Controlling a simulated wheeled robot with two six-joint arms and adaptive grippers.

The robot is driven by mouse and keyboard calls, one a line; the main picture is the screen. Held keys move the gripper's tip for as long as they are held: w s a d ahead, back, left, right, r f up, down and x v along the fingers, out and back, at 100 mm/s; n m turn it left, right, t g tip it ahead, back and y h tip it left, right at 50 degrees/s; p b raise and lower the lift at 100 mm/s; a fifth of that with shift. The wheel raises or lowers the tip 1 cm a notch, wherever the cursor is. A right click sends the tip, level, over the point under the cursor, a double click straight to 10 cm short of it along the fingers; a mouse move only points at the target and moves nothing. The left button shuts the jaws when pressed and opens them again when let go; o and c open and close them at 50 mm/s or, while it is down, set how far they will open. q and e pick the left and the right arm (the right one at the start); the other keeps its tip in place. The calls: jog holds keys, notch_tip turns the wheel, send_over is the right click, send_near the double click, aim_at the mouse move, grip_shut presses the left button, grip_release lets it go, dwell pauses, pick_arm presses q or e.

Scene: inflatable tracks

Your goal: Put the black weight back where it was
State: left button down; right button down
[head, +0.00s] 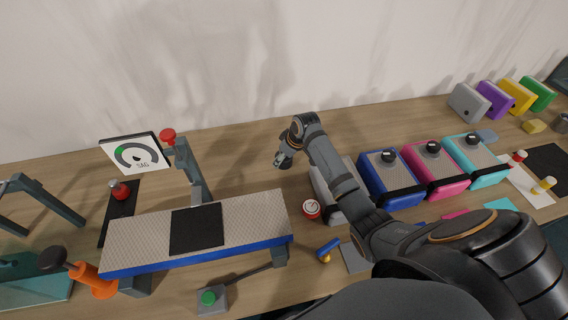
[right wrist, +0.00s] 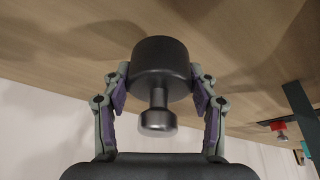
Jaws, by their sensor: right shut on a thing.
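My right gripper (right wrist: 162,95) is shut on the black weight (right wrist: 160,65), a dark cylinder with a narrow neck and knob, seen between both fingers in the right wrist view. In the head view the same gripper (head: 284,162) hangs above the table, left of the grey box (head: 332,198); the weight cannot be made out clearly there. The grey box is partly covered by my arm. Similar dark knobbed weights sit on the blue box (head: 375,186), the pink box (head: 419,180) and the teal box (head: 490,175). My left gripper is not in view.
A padded track (head: 250,216) with a black patch (head: 196,229) lies left of my arm, beside a gauge sign (head: 135,153). A red-topped can (head: 311,209) and a blue-and-yellow piece (head: 327,250) stand nearby. The table behind the gripper (head: 240,160) is clear.

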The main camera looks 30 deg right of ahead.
aim_at(284, 164)
jog(key=shift+f, duration=1.65)
jog(key=shift+c, duration=1.9)
grip_release()
jog(key=shift+s+f, duration=0.15)
jog(key=v, duration=1.2)
